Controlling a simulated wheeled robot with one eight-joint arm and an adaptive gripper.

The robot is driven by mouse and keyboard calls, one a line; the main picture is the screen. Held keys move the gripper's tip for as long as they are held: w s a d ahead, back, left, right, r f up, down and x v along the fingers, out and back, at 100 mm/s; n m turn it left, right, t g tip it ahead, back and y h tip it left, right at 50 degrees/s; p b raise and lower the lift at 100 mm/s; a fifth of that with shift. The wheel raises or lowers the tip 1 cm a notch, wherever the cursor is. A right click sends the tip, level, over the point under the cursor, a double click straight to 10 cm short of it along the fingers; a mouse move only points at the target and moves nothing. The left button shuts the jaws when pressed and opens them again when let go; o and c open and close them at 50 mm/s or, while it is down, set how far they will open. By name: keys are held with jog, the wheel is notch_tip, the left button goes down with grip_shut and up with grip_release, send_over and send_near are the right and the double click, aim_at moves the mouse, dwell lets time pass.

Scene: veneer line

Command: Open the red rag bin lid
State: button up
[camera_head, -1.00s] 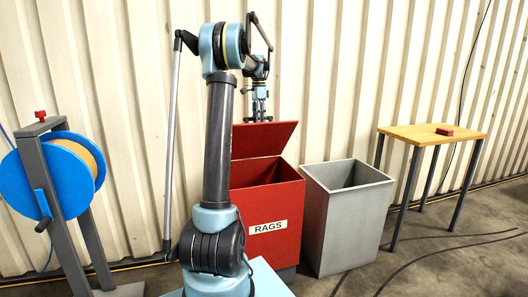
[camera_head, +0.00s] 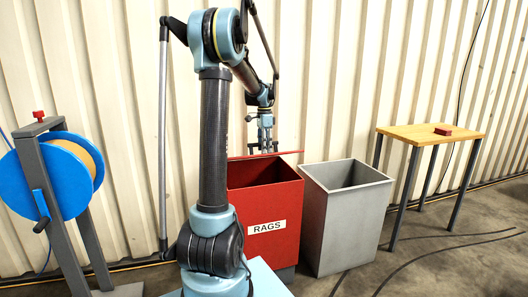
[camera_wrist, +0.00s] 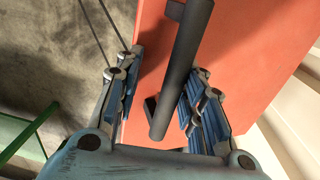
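The red rag bin (camera_head: 273,215), labelled RAGS, stands against the wall with its dark interior showing. Its lid (camera_head: 290,153) is open, swung back behind the bin and seen almost edge-on in the head view. In the wrist view the lid's orange-red face (camera_wrist: 245,50) carries a dark bar handle (camera_wrist: 183,70). My gripper (camera_wrist: 162,105) has its fingers apart, one on each side of the handle. A gap shows between the left finger and the bar; the right finger is close to it, and contact is unclear. In the head view my gripper (camera_head: 265,148) is at the lid behind the bin.
An open grey bin (camera_head: 345,215) stands just right of the red bin. Further right is a wooden table (camera_head: 420,134) with a small red block (camera_head: 443,132). A blue reel on a stand (camera_head: 38,180) is at left. Cables lie on the floor at right.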

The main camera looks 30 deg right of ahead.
jog(key=shift+s+a+f, duration=0.1)
jog(key=shift+s+f, duration=0.3)
jog(key=shift+f, duration=0.3)
